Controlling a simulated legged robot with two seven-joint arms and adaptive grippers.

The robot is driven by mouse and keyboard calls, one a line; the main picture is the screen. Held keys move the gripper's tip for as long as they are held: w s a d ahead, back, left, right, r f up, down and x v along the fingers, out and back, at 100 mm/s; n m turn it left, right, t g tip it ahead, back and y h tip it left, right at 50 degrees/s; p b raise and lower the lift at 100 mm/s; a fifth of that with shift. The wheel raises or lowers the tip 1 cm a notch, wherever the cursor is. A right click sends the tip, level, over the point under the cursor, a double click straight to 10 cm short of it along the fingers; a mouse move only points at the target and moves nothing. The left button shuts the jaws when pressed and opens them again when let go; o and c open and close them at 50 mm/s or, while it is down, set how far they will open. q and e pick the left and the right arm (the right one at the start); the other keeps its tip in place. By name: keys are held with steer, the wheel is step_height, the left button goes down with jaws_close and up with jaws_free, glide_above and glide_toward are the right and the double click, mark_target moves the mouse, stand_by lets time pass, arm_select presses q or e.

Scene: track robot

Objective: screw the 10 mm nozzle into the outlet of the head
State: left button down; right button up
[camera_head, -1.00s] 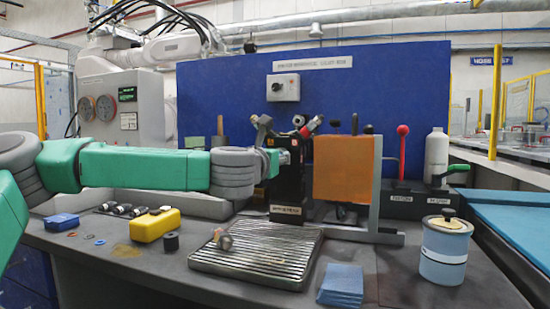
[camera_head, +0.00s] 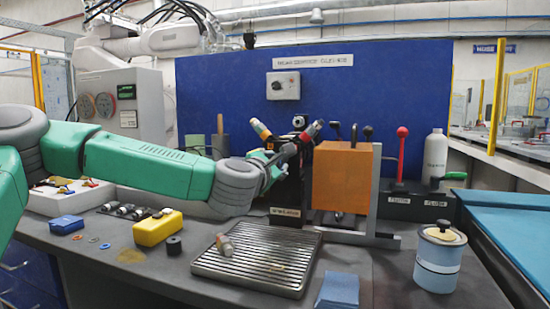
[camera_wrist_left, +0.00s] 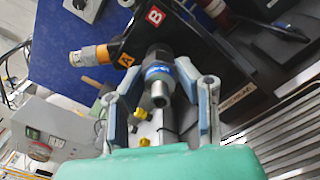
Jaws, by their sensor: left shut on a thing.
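The dark head (camera_head: 288,190) stands behind the grated tray, with several stubby fittings at its top. It carries A and B tags in the left wrist view (camera_wrist_left: 154,16). My left gripper (camera_head: 270,165) is at its left side. In the left wrist view its fingers (camera_wrist_left: 158,98) are shut around a grey nozzle-like cylinder with a blue band (camera_wrist_left: 157,75), whose open end faces the camera. Its far end meets a dark collar; whether it is threaded in I cannot tell. An orange-banded fitting (camera_wrist_left: 92,55) sticks out beside it. No size marking is readable. My right gripper is not in view.
A loose nozzle (camera_head: 225,245) lies on the grated tray (camera_head: 258,283).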

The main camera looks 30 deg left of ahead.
arm_select(q)
steer(key=m+p, duration=0.2)
steer(key=m, duration=0.1)
steer(key=shift+r+m, duration=0.1)
steer(key=shift+m, duration=0.2)
steer(key=shift+m+p, duration=0.3)
steer(key=shift+m, duration=0.1)
steer(key=shift+m+p, duration=0.6)
steer(key=m+p, duration=0.3)
steer(key=m, duration=0.1)
steer(key=m+p, duration=0.3)
steer(key=m, duration=0.2)
steer(key=shift+m, duration=0.8)
